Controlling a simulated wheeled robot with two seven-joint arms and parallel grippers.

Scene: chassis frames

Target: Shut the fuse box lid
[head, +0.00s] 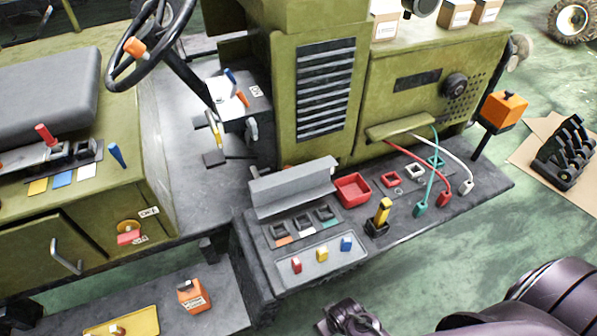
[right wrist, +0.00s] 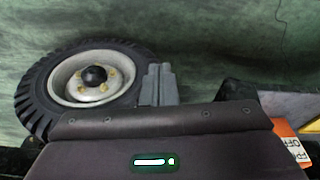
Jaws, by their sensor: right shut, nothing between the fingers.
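The grey fuse box lid (head: 292,188) stands raised along the back of the fuse box (head: 268,243), on the dark shelf of the green vehicle. In front of it several dark sockets with coloured labels lie exposed. Red (head: 296,265), yellow (head: 321,254) and blue (head: 346,243) fuses stand in the grey tray (head: 330,263) in front. My right gripper (right wrist: 157,84) is shut and empty. In the head view part of it shows at the bottom edge, in front of the fuse box and apart from the lid. My left gripper is not in view.
A red bin (head: 352,190) sits right of the lid. A yellow-handled switch (head: 381,215) and teal, red and white cables stand farther right. A wheel (right wrist: 88,82) shows in the right wrist view.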

